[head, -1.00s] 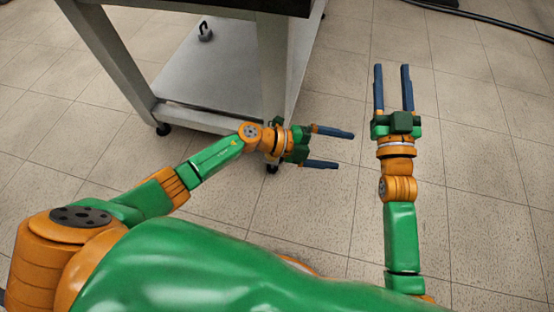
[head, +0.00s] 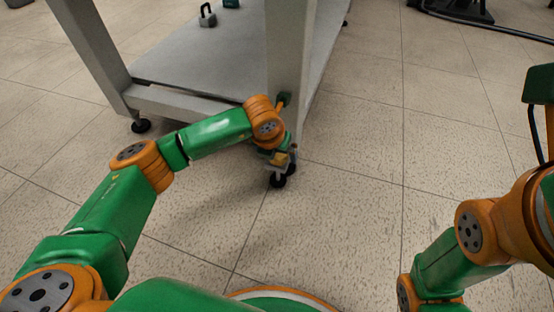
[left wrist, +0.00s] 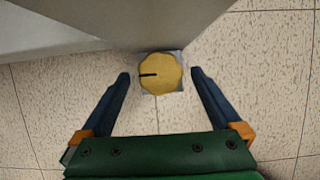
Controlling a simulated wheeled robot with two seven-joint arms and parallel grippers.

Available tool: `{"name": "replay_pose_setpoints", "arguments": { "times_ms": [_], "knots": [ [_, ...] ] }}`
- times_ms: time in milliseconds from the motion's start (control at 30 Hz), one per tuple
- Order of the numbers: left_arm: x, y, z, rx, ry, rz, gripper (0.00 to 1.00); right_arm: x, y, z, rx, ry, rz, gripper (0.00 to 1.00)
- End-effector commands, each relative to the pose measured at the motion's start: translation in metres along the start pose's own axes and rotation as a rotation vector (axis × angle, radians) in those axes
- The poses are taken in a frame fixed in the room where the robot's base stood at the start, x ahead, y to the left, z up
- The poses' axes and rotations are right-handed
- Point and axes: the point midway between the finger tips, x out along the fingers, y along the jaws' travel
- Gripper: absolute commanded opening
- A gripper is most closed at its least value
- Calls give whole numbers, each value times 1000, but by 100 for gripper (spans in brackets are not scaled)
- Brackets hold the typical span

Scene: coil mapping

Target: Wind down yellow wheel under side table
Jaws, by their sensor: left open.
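The yellow wheel (left wrist: 160,73) is a round, scalloped knob with a dark line on its left part. It sits on a grey foot plate at the table's corner in the left wrist view. My left gripper (left wrist: 160,76) is open, one blue finger on each side of the wheel, with gaps between fingers and wheel. In the head view my left wrist hides most of this gripper and the wheel beside the table leg (head: 289,70). The side table (head: 190,105) stands at upper left, a black caster (head: 278,180) under this corner. My right gripper's fingers are not seen.
A small grey weight-like object (head: 207,18) stands on the table's lower shelf. Another caster (head: 140,125) is under the left leg. Black equipment with a cable (head: 465,10) lies at the top right. The tiled floor between is clear.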

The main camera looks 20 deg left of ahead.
Motion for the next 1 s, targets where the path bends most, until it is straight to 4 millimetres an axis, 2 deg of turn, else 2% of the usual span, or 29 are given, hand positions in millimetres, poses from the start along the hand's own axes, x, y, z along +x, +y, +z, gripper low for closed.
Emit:
{"name": "replay_pose_setpoints", "arguments": {
  "times_ms": [200, 267, 533, 767, 1000],
  "knots": [
    [0, 0, 0, 1, 0, -2, 98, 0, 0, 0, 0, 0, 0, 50],
    [0, 0, 0, 1, 0, -2, 85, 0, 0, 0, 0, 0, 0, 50],
    [1, 0, 0, 0, 0, -2, 12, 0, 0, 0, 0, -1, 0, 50],
    [0, 0, 0, 25, 0, -13, 13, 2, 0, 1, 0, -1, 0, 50],
    [0, 2, 1, 147, 1, -64, 13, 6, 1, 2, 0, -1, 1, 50]
  ]
}}
